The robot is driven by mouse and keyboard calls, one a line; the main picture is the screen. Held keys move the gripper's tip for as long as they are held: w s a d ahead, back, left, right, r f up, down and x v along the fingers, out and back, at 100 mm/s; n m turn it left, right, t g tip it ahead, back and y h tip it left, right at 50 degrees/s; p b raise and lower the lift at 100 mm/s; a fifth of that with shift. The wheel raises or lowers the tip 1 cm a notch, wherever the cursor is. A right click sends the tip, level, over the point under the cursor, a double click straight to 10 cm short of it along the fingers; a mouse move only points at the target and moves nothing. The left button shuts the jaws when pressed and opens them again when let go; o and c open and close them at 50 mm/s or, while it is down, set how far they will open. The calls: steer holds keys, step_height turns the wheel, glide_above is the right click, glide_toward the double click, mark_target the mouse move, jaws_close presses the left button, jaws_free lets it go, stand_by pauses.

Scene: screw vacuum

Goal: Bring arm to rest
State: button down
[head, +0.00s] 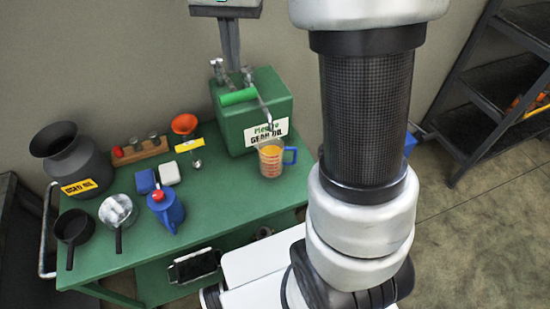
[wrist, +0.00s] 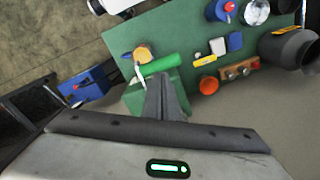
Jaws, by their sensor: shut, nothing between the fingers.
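My gripper (head: 234,68) hangs from the top edge of the head view, pointing down, with its grey fingers closed together and nothing between them. Its tips appear over the back of the green gear oil machine (head: 273,110); I cannot tell how large the gap is. In the wrist view the closed fingers (wrist: 160,78) overlap the machine (wrist: 134,101), near its green cylinder (wrist: 165,65). My large arm links cover the right middle of the head view.
A measuring jug of amber liquid (head: 270,163) stands before the machine on the green table (head: 240,205). A blue jug (head: 166,212), a white block (head: 169,174), an orange funnel (head: 184,124) and a used-oil can (head: 77,160) stand left. Dark shelves (head: 487,105) are right, beyond open floor.

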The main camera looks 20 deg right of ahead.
stand_by(0.4)
steer(key=s+r+n+t, duration=0.2)
steer(key=s+n+t, duration=0.3)
steer(key=s, duration=1.6)
steer(key=shift+r+n+t, duration=0.3)
steer(key=shift+r+n, duration=0.1)
steer(key=shift+n, duration=0.1)
